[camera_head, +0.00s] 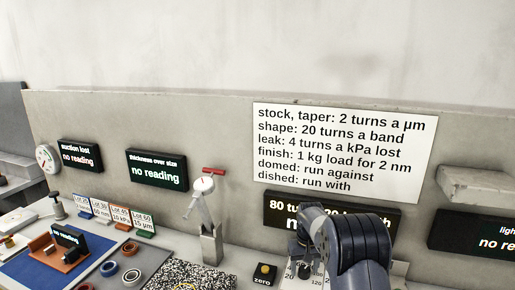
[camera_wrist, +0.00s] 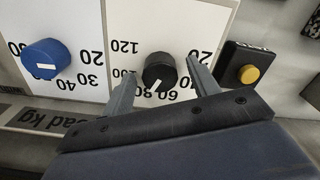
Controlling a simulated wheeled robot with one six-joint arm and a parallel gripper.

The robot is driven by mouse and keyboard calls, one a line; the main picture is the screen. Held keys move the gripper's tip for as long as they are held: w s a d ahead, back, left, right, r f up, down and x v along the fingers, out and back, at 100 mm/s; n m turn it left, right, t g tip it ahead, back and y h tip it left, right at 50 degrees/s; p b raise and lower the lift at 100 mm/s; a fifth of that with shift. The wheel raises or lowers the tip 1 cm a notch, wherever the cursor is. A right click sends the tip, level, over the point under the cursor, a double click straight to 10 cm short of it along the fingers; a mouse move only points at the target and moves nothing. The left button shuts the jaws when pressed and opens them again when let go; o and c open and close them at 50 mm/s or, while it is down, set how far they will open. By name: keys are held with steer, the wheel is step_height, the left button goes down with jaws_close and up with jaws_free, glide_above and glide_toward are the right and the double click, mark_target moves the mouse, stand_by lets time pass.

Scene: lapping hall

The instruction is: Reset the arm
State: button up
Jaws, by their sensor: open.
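My arm (camera_head: 355,250) reaches over the bench at the lower right of the head view, bent down toward a white dial panel. In the wrist view my gripper (camera_wrist: 161,82) is open, its two grey fingers apart. A black knob (camera_wrist: 159,72) with a white pointer line shows between the fingertips, with gaps on both sides. The pointer is near the 60 and 80 marks. I cannot tell how far the fingertips are above the panel. A blue knob (camera_wrist: 46,59) on a neighbouring white panel is left of the fingers.
A zero box with a yellow button (camera_wrist: 249,74) is close right of the fingers; it also shows in the head view (camera_head: 264,270). A wide display (camera_head: 385,222) stands behind my arm. A white-grey tap-like stand (camera_head: 208,215) rises left of it. The wall sign (camera_head: 340,150) hangs above.

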steer(key=n, duration=0.5)
steer(key=shift+n, duration=0.4)
steer(key=shift+s, duration=0.1)
